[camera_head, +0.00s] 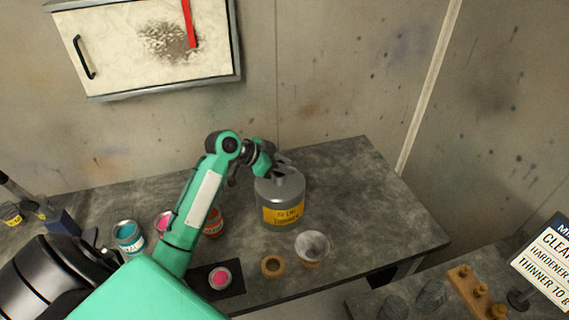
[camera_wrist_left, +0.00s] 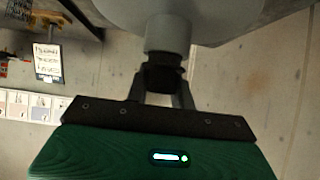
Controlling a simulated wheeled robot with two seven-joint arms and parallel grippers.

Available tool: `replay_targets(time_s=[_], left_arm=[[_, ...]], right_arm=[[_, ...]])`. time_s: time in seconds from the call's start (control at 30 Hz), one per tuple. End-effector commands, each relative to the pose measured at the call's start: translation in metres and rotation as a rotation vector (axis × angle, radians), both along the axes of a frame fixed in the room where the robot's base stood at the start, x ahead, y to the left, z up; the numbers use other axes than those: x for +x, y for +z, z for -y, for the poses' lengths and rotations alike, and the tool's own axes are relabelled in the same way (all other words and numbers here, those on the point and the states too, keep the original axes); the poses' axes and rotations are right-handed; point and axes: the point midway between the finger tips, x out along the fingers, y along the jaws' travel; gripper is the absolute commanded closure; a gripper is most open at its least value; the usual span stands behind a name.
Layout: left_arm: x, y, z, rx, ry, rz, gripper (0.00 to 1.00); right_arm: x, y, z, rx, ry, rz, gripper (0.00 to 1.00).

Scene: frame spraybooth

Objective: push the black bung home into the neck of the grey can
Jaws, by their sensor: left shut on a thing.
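The grey can (camera_head: 287,188) with a yellow label stands upright on the dark mottled bench. My left gripper (camera_head: 272,172) is at the top of the can in the head view. In the left wrist view, the can's underside-up body (camera_wrist_left: 205,10) fills the top and its grey neck (camera_wrist_left: 168,32) points toward my gripper (camera_wrist_left: 162,95). The gripper is shut on the black bung (camera_wrist_left: 162,76), which sits between the fingers at the mouth of the neck. It lines up roughly with the neck; how deep it sits I cannot tell. The bung is not clear in the head view.
A teal tin (camera_head: 129,237), a pink tin (camera_head: 164,221) and a red tin (camera_head: 213,222) stand left of the can. A pink pot (camera_head: 220,279), a brown ring (camera_head: 272,266) and a pale cup (camera_head: 313,249) are in front. The bench (camera_head: 385,215) is clear to the right.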

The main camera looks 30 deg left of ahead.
Motion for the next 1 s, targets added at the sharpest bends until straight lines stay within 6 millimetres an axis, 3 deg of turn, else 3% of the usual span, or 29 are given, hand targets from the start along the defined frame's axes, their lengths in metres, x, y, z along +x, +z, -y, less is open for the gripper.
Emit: replay_targets(time_s=[0.37,0.4,0.5,0.53,0.83,1.0], left_arm=[[0.0,-0.01,0.0,0.0,-0.001,0.0,0.98],[0.0,-0.009,0.0,0.0,-0.001,0.0,0.72],[0.0,-0.009,0.0,0.0,0.0,0.0,0.53],[0.0,-0.009,0.0,0.0,0.0,0.0,0.51],[-0.001,-0.008,-0.001,0.0,0.001,0.0,0.51],[-0.013,0.0,-0.012,0.003,0.001,0.001,0.51]], right_arm=[[0.0,-0.005,0.002,-0.002,0.001,-0.001,0.64],[0.0,-0.005,0.003,-0.003,0.002,0.0,0.64],[0.0,-0.005,0.003,-0.003,0.002,0.0,0.64],[0.0,-0.005,0.003,-0.003,0.002,0.0,0.64],[0.0,-0.006,0.004,-0.004,0.002,0.0,0.64],[0.0,-0.014,0.004,-0.004,0.002,0.0,0.64]])
